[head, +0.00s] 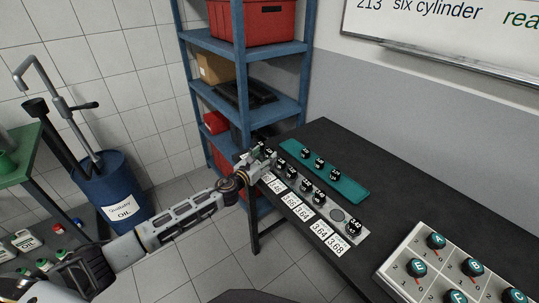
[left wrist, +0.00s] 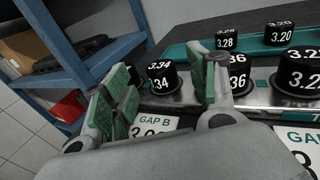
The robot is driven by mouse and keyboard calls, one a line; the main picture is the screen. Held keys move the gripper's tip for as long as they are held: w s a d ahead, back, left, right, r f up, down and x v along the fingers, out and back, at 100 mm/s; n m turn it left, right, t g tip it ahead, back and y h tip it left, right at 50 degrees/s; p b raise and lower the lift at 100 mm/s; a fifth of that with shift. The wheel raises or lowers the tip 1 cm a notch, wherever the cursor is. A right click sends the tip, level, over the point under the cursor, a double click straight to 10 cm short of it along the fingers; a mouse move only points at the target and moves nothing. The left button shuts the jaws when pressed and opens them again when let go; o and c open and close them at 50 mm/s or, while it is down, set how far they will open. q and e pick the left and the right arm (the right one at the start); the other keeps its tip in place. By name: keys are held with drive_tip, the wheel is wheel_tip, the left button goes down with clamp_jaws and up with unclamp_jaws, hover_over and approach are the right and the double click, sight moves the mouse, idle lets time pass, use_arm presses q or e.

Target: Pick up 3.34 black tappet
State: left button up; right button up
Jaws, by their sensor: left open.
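The black tappet marked 3.34 (left wrist: 162,78) stands on the metal tray in the left wrist view, just ahead of and between the green-padded fingers of my left gripper (left wrist: 160,95). The gripper is open, and no contact with the tappet shows. In the head view my left gripper (head: 258,162) is at the far left end of the tappet tray (head: 340,216) and hides most of what is there. A tappet marked 3.36 (left wrist: 238,74) stands to the right, partly hidden behind the right finger. My right gripper is not in view.
A teal strip (head: 350,185) with several black tappets lies behind the tray on the dark table (head: 385,185). White number cards (head: 320,229) line the tray's front. A blue shelf (head: 245,50) stands close behind my left gripper. A panel of lettered knobs (head: 415,270) lies at the right.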

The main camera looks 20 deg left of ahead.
use_arm(q)
drive_tip(key=shift+x, duration=0.8)
drive_tip(key=shift+w+d, duration=0.1)
drive_tip(key=shift+w, duration=0.15)
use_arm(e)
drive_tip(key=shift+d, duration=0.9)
